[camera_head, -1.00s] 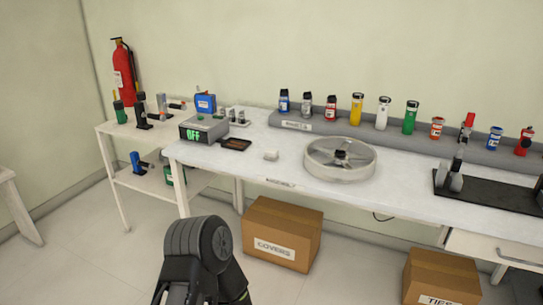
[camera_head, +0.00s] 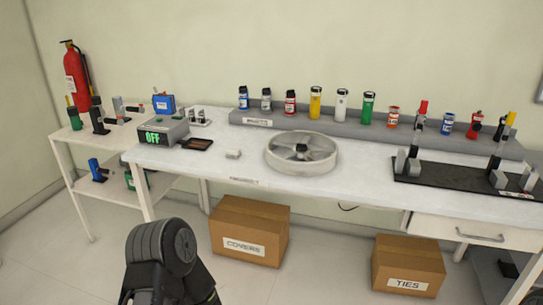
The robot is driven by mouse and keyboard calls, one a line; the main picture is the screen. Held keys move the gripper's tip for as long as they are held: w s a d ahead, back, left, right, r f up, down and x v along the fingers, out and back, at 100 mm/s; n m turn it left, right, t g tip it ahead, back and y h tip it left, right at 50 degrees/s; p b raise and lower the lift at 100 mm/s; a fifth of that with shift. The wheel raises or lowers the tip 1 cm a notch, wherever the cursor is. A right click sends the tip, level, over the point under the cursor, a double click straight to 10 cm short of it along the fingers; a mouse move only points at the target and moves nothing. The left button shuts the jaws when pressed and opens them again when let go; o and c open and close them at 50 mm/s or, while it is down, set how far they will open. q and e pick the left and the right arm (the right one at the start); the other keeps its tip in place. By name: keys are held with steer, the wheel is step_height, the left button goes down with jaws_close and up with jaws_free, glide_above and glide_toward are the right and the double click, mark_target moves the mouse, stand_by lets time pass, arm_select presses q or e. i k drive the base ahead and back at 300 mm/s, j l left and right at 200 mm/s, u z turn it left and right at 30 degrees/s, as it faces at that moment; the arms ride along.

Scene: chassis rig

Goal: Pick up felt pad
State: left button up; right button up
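I cannot surely tell which thing is the felt pad. A small whitish block (camera_head: 233,154) lies on the white workbench (camera_head: 225,170), left of a round grey fan-like wheel (camera_head: 301,153). A small dark tray (camera_head: 196,144) lies further left, beside a box with a green "OFF" display (camera_head: 159,134); its contents are too small to make out. A dark rounded link of my arm shows at the bottom left. Neither gripper's fingers are in view.
Colored bottles and cans stand on a grey rack (camera_head: 285,124) along the back. A black fixture board (camera_head: 450,180) lies at the right. Cardboard boxes marked COVERS (camera_head: 247,225) and TIES (camera_head: 407,265) stand on the floor. A side table (camera_head: 70,150) stands left.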

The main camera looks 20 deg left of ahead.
mark_target(232, 152)
steer(key=i+j+z, duration=0.1)
steer(key=j, duration=0.35)
steer(key=i+j+z, duration=0.15)
steer(key=j, duration=0.25)
steer(key=i+j+z, duration=0.1)
steer(key=j, duration=0.4)
steer(key=i+j+z, duration=0.15)
steer(key=j, duration=0.3)
steer(key=i+j+z, duration=0.1)
steer(key=j, duration=0.4)
steer(key=i, duration=0.1)
